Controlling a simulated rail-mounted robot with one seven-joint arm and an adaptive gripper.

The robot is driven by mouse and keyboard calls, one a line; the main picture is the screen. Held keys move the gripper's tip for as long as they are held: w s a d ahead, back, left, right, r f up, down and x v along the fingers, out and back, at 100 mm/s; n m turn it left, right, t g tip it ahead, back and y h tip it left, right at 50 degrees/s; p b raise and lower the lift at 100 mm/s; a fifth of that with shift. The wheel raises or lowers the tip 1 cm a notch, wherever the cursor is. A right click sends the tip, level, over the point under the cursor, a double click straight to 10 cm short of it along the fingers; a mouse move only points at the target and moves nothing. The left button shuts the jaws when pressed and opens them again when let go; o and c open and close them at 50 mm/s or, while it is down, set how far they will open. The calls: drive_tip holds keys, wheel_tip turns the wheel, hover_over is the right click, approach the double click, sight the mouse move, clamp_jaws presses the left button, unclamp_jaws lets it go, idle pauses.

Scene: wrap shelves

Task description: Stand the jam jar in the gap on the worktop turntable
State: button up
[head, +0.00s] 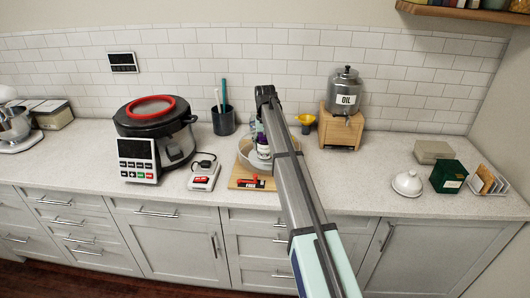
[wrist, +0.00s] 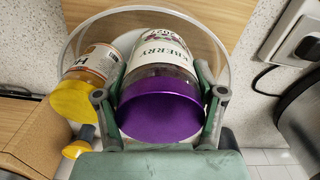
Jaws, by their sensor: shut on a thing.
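The jam jar (wrist: 160,62) has a purple lid and a white label reading "KBERRY". My gripper (wrist: 162,103) is shut on it, one finger on each side near the lid. In the head view the jar (head: 263,148) shows beside my arm, at the turntable. The round, clear-rimmed turntable (wrist: 222,57) lies on a wooden board; its rim (head: 241,155) also shows in the head view, partly hidden by my arm. A yellow-lidded jar (wrist: 76,100) stands on the turntable, close beside the jam jar. I cannot tell whether the jam jar touches the turntable floor.
The wooden board (head: 240,183) holds a red-and-black item at its front. A utensil pot (head: 223,121) is behind.

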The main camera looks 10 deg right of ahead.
sight(265, 154)
drive_tip(key=shift+f+p, duration=0.7)
drive_tip(key=shift+f, duration=1.7)
drive_tip(key=shift+f, duration=0.15)
drive_tip(key=o, duration=1.8)
drive_tip(key=shift+c, duration=0.2)
wheel_tip(265, 154, up, 12)
drive_tip(key=b, duration=0.3)
drive_tip(key=shift+b, duration=0.3)
